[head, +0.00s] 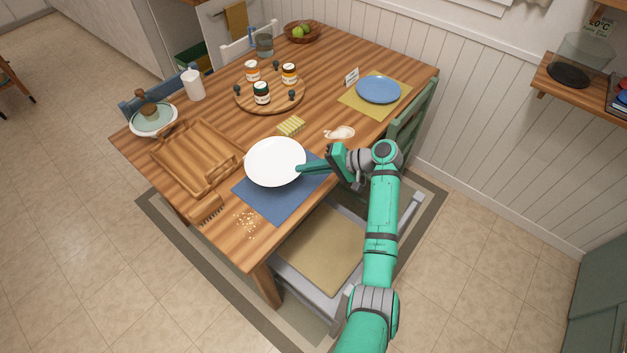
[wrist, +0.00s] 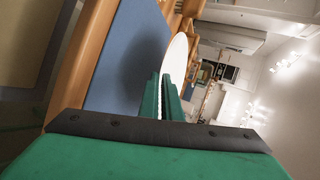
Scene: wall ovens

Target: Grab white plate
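The white plate (head: 275,161) is over the blue placemat (head: 282,203) at the table's near side. Its rim also shows in the wrist view (wrist: 176,57), seen at a steep angle. My gripper (head: 301,168) reaches in from the right at the plate's right edge. In the wrist view its two green fingers (wrist: 162,80) are close together with the white rim between them. They look shut on the plate. I cannot tell whether the plate still touches the placemat.
A wooden tray (head: 160,155) stands left of the plate. A brush (head: 207,211) and crumbs (head: 247,222) lie in front. A sponge (head: 291,126) and a white spill (head: 340,132) lie behind. A blue plate (head: 378,90) sits farther back. A chair (head: 322,248) stands below the near edge.

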